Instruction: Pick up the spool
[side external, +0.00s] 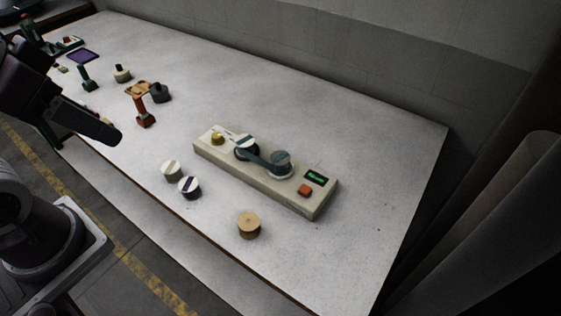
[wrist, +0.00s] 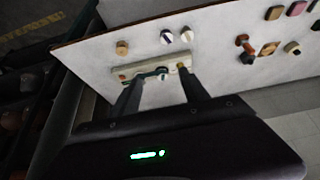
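A short tan cylinder (side external: 249,225) that looks like the spool stands upright near the table's front edge, right of the middle. It also shows in the wrist view (wrist: 122,47), small and far off. My gripper (wrist: 160,78) is open and empty, with its two dark fingers spread apart. In the side external view my gripper (side external: 108,134) is at the left, above the table's front edge and well away from the tan cylinder. No fingertip touches anything on the table.
A red-handled stamp (side external: 145,110) and several small items are farther left. The right table end is clear.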

